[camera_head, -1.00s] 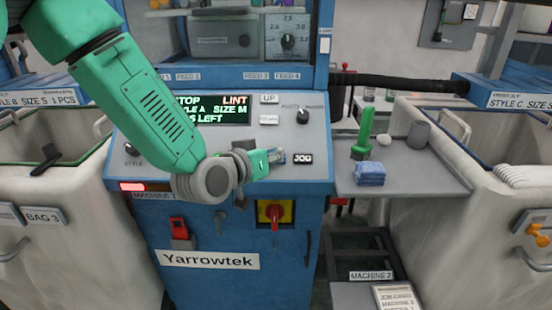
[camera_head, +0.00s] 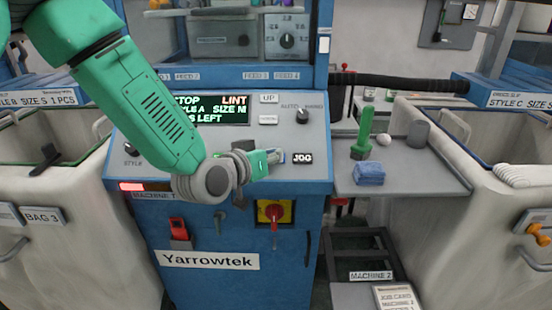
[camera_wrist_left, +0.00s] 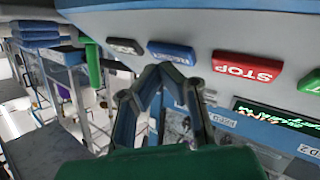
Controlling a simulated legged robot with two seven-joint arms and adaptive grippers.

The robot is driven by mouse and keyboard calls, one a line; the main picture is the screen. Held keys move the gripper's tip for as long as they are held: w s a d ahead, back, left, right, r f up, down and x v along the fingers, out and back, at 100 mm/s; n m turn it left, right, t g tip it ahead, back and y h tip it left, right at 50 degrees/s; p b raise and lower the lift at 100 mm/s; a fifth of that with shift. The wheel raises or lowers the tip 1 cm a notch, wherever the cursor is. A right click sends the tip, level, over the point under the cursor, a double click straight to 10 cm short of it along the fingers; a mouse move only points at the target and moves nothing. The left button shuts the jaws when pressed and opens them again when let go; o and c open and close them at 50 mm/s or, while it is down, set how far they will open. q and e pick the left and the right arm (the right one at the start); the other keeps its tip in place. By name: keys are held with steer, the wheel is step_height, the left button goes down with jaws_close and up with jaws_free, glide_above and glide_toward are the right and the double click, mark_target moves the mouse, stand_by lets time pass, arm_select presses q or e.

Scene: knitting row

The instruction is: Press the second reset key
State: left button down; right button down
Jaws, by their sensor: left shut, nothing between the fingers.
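The blue RESET key (camera_wrist_left: 172,53) shows in the left wrist view, between the black JOG key (camera_wrist_left: 127,46) and the red STOP key (camera_wrist_left: 247,67). My left gripper (camera_wrist_left: 160,71) is shut and empty. Its fingertips are at the near edge of the RESET key; I cannot tell whether they touch it. In the head view my left gripper (camera_head: 274,157) is over the sloped panel, just left of the JOG key (camera_head: 303,158), and hides most of the keys. I see only one RESET key. My right gripper is not in view.
The display (camera_head: 222,110) reads STOP, LINT, STYLE A, SIZE M. A red lamp (camera_head: 132,187) is lit at the panel's left. A red switch (camera_head: 273,211) is below.

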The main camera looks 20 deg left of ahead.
arm_select(q)
steer(key=shift+w+a+f, duration=0.1)
steer(key=shift+w+f, duration=0.1)
steer(key=shift+f, duration=0.1)
stand_by(0.4)
steer(key=shift+r, duration=0.1)
steer(key=shift+s+d+r+p, duration=0.2)
steer(key=shift+s+r+p, duration=0.25)
steer(key=shift+r, duration=0.1)
stand_by(0.4)
steer(key=s+r+p, duration=0.1)
steer(key=r, duration=0.1)
steer(key=s+d+r+p, duration=0.1)
steer(key=s+r+p, duration=0.1)
stand_by(0.3)
stand_by(0.5)
